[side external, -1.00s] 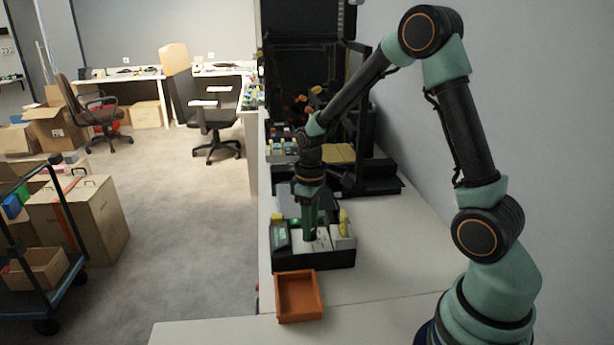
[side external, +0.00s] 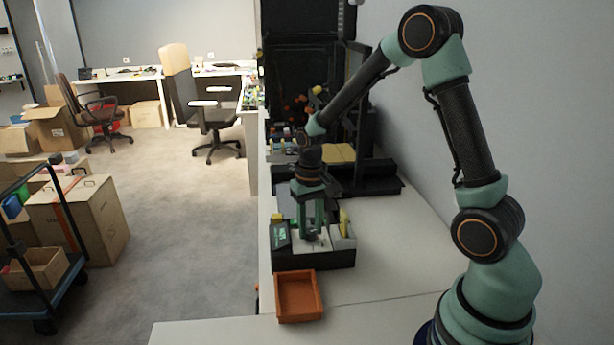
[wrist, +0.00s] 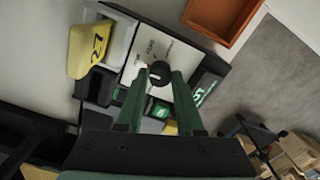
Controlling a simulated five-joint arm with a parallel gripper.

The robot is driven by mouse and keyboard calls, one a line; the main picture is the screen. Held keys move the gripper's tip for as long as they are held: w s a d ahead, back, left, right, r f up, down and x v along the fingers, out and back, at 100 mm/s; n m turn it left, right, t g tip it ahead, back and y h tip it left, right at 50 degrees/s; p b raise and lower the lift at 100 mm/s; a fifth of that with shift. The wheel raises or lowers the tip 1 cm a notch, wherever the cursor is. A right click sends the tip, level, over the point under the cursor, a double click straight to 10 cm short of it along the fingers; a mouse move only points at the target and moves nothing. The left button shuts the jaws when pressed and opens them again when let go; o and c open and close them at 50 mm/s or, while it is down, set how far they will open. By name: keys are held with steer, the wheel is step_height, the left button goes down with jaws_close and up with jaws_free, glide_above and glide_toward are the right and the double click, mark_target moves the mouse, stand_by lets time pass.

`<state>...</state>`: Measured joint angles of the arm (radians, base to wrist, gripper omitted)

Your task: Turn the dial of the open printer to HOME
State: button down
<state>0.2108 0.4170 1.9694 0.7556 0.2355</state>
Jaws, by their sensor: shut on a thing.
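The dial (wrist: 159,76) is a round black knob on a white panel (wrist: 185,58) with small dark lettering, which I cannot read surely. The panel is on top of the low black printer unit (side external: 325,260) in the side view. My gripper (side external: 312,236) points straight down over this panel. In the wrist view its two green fingers (wrist: 160,78) are shut on the dial, one on each side. In the side view the fingers hide most of the dial. I cannot tell which label the dial points to.
An orange tray (side external: 299,296) stands just in front of the unit. A yellow tag marked 27 (wrist: 91,48) and a dark block with green lettering (wrist: 205,90) flank the panel. A tall black machine (side external: 305,60) stands behind. The bench at right is clear.

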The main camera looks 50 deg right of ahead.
mark_target(310, 231)
steer(key=shift+m, duration=0.4)
steer(key=shift+r, duration=0.1)
steer(key=c, duration=0.5)
jaws_free()
steer(key=shift+c, duration=0.2)
step_height(310, 231, up, 12)
steer(key=s+a+r+n+t, duration=0.5)
steer(key=s+a+n, duration=0.1)
steer(key=s+a, duration=0.2)
steer(key=shift+s+r+t, duration=0.25)
steer(key=shift+s+t, duration=0.05)
steer(key=shift+s, duration=0.55)
